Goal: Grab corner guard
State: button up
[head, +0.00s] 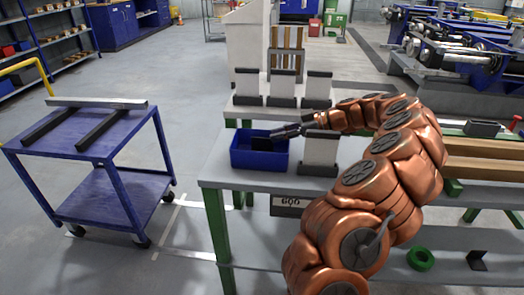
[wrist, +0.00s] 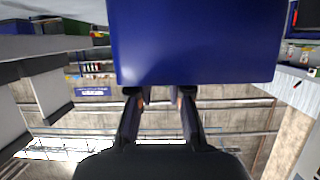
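A small dark angled piece (head: 477,260), which looks like a corner guard, lies on the low shelf at the lower right. Another dark flat piece (head: 262,144) shows inside the blue bin (head: 248,160) on the table; I cannot tell if it is a corner guard. My gripper (head: 279,134) reaches left over the bin's right rim. In the wrist view my gripper (wrist: 160,94) has its two fingers apart, with nothing visible between them. The blue bin wall (wrist: 195,45) fills the top middle of that view, close to the fingertips. The bin's inside is hidden there.
White blocks with dark tops stand behind the bin (head: 283,88), and one stands just right of it (head: 320,150), close under my arm. A green ring (head: 420,258) lies on the low shelf. A blue cart (head: 80,140) with metal bars stands left, across open floor.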

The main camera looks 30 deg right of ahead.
aim_at(261, 150)
jog(key=x, duration=0.3)
jog(key=shift+w+a+f, duration=0.15)
jog(key=shift+a+f, duration=0.1)
jog(key=shift+a, duration=0.05)
grip_shut()
